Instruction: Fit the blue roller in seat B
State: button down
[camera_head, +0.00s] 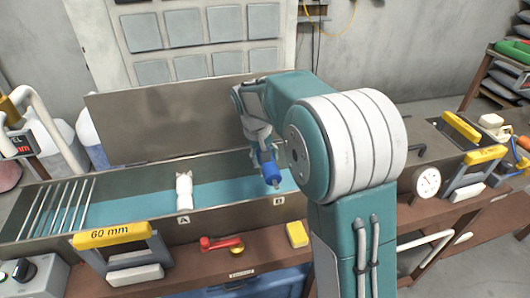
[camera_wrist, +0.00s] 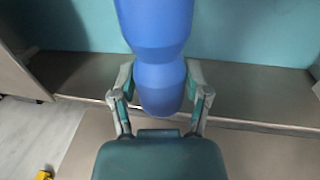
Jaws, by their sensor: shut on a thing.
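The blue roller (camera_head: 267,168) is held in my gripper (camera_head: 261,143) over the trough, just behind the plate marked B (camera_head: 278,201). It slants a little in the head view, its lower end toward the front wall. In the wrist view the blue roller (camera_wrist: 157,30) stands between the two fingers of my gripper (camera_wrist: 160,78), which are shut on its narrowed part. Seat B itself is not clearly visible; the roller and my arm cover that area. I cannot tell whether the roller touches the trough.
Metal rods (camera_head: 58,207) cross the trough's left end. A yellow 60 mm gauge (camera_head: 112,236), a red-handled crank (camera_head: 221,243) and a yellow block (camera_head: 297,234) are in front. A metal panel (camera_head: 165,120) rises behind.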

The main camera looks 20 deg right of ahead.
jog(key=shift+f, duration=2.85)
jog(key=shift+f, duration=0.2)
grip_release()
notch_tip(320, 180, up, 12)
jog(key=a, duration=0.2)
jog(key=shift+a+f, duration=0.15)
jog(key=shift+a, duration=0.1)
